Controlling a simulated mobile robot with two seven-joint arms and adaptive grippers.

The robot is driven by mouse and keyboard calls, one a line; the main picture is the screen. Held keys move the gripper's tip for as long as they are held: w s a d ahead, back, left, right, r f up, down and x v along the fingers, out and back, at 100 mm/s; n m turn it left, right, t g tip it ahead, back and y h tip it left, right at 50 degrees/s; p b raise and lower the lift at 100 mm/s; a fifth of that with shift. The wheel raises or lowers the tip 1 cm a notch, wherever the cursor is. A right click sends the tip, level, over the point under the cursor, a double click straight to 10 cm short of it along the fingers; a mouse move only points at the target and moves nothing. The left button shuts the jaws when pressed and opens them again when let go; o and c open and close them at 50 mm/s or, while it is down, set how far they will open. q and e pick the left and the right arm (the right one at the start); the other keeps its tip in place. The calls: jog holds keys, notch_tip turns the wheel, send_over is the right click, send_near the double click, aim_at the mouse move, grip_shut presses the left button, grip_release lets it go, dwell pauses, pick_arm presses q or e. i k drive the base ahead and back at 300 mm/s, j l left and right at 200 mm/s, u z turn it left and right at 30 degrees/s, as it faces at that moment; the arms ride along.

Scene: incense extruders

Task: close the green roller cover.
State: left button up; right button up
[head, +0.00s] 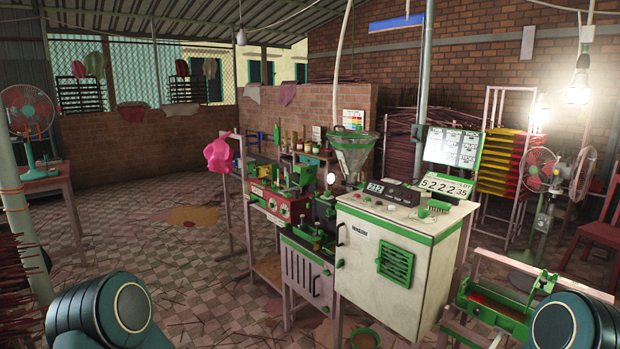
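A green-framed roller unit (494,303) stands low at the bottom right, with a reddish strip inside its frame. Its right end is partly hidden behind my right arm. Another machine (278,203), red with green parts on top, stands left of the white cabinet. I cannot tell for certain which green part is the roller cover, or how far open it is. My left arm shows at the bottom left and my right arm at the bottom right. Neither gripper is in view.
A white cabinet (384,263) with green trim and a metal hopper (352,152) stands at centre right. A green bowl (364,339) is on the floor before it. A red chair (597,233) and fans stand at right. The tiled floor (150,240) at left is mostly open.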

aim_at(307, 173)
jog(key=i+j+z, duration=0.1)
jog(key=z, duration=0.3)
jog(key=i+j+z, duration=0.15)
jog(key=z, duration=0.25)
jog(key=i+j+z, duration=0.3)
jog(key=j, duration=0.3)
jog(key=i+j+z, duration=0.15)
jog(key=i+j, duration=0.15)
jog(key=j, duration=0.2)
jog(key=i+j, duration=0.15)
jog(key=j, duration=0.25)
jog(key=i+j+z, duration=0.1)
jog(key=j, duration=0.25)
